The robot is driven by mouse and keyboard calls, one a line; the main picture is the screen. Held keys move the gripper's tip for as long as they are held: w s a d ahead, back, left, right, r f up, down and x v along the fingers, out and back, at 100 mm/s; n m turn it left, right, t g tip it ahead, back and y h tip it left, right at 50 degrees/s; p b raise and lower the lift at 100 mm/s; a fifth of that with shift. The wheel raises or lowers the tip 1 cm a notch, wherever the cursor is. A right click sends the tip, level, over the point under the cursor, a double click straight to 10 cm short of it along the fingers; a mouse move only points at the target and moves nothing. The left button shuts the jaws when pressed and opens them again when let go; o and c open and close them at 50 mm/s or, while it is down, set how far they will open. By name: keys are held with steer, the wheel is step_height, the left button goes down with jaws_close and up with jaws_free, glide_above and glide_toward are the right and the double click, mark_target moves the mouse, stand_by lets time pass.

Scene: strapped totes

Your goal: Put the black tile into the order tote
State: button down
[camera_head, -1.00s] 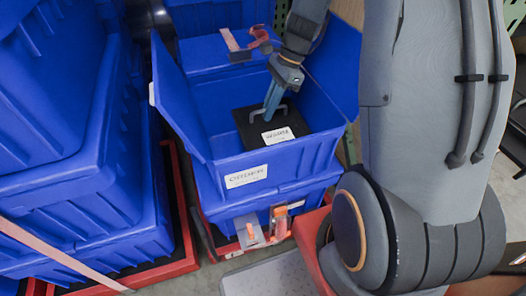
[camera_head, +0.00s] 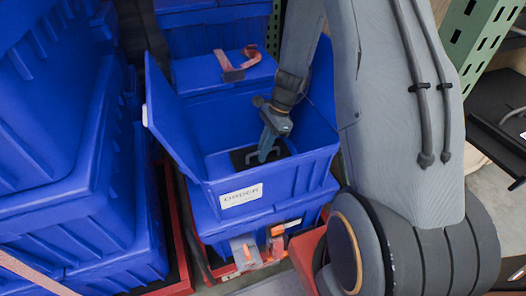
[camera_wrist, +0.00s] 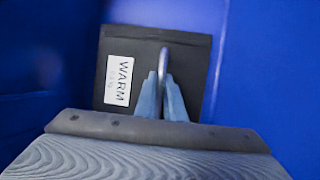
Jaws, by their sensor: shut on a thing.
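The order tote (camera_head: 300,180) is an open blue tote with a white label reading ORDER on its front wall, in the head view. My gripper (camera_head: 263,158) reaches down inside it, shut on the handle of the black tile (camera_head: 239,158). The tote's front wall hides part of the tile, and I cannot tell whether it touches the floor. In the wrist view my blue fingers (camera_wrist: 162,88) clasp the upright grey handle. The tile (camera_wrist: 190,50) is flat and dark there, with a white label reading WARM, and blue walls surround it.
Stacked blue totes (camera_head: 70,200) stand close on the left. A closed blue tote (camera_head: 205,75) with a pinkish strap (camera_head: 240,60) lies behind. The order tote's raised lid flaps flank its opening. A green perforated post (camera_head: 480,40) stands at the right.

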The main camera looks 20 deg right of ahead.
steer(key=c, duration=1.8)
jaws_free()
steer(key=shift+c, duration=0.2)
steer(key=p+v, duration=0.1)
steer(key=v, duration=1)
steer(key=s+a+r+n+h, duration=0.2)
steer(key=s+a+r+n, duration=0.3)
steer(key=s+r+n, duration=0.2)
steer(key=s+a+r+n+t+h, duration=0.1)
steer(key=s+a+r+n, duration=0.5)
steer(key=s+n, duration=0.6)
steer(key=shift+s+a+r+h, duration=0.15)
steer(key=shift+s+r+h, duration=0.35)
steer(key=shift+r, duration=0.45)
